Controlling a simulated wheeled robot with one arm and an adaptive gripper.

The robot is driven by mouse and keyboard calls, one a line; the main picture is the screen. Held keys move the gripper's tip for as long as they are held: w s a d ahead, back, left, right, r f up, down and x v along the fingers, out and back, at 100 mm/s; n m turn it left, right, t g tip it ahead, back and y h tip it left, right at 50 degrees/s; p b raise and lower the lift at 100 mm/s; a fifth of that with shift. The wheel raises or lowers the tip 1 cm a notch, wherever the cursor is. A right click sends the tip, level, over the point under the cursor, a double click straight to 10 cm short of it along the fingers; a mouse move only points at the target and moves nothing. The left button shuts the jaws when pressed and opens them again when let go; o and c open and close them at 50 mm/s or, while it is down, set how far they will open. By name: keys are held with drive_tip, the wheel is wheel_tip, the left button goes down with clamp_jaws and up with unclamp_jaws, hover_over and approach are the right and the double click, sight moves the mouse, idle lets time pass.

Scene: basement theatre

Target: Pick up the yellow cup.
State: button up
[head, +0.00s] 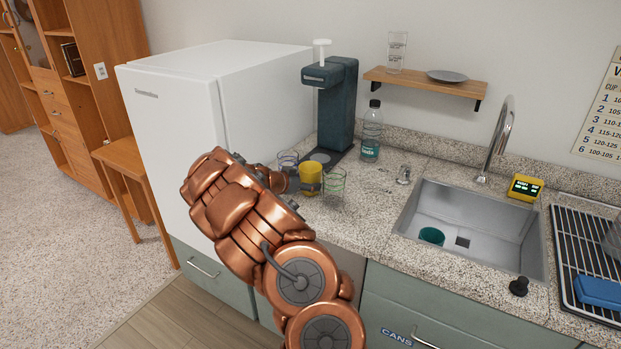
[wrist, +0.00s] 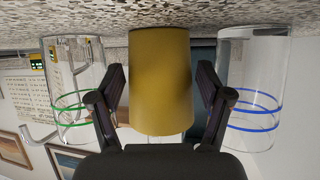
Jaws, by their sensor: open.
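The yellow cup (head: 311,177) stands on the speckled counter in the head view, between two clear glasses. In the wrist view, which looks upside down, the yellow cup (wrist: 160,80) fills the middle. My gripper (wrist: 165,85) is open, with one finger on each side of the cup. A gap shows between the cup and each finger. In the head view, my gripper (head: 292,188) reaches to the cup from the left and is partly hidden by my arm.
A glass with green rings (head: 333,183) and a glass with blue rings (head: 288,161) stand close on either side of the cup. A dark teal dispenser (head: 338,105) and a bottle (head: 372,130) are behind. The sink (head: 470,225) lies to the right.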

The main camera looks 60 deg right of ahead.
drive_tip(key=shift+d+f, duration=0.1)
drive_tip(key=shift+d, duration=0.05)
drive_tip(key=c, duration=0.9)
